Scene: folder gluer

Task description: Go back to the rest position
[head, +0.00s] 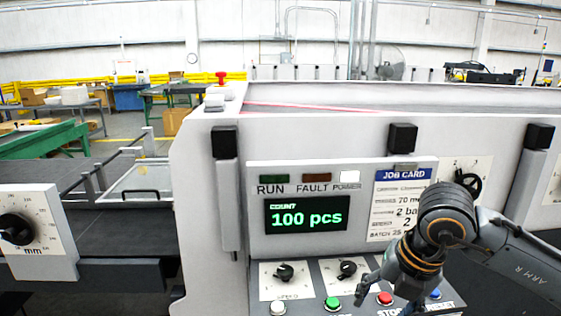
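My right gripper (386,303) hangs in front of the sloped button panel (315,270) at the lower right, with its arm coming in from the right. Its fingers look spread, one on each side of the red button (385,298) in the picture, and nothing shows between them but the panel. I cannot tell whether a fingertip touches the panel. The gripper and wrist hide part of the panel and the lower job card (402,195). My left gripper is not in view.
The display (307,215) reads 100 pcs. A green button (332,303), a white button (278,307) and two black knobs share the panel. A dial plate (36,230) stands at the left. A red emergency button (221,78) tops the machine. The dark bed (110,225) looks clear.

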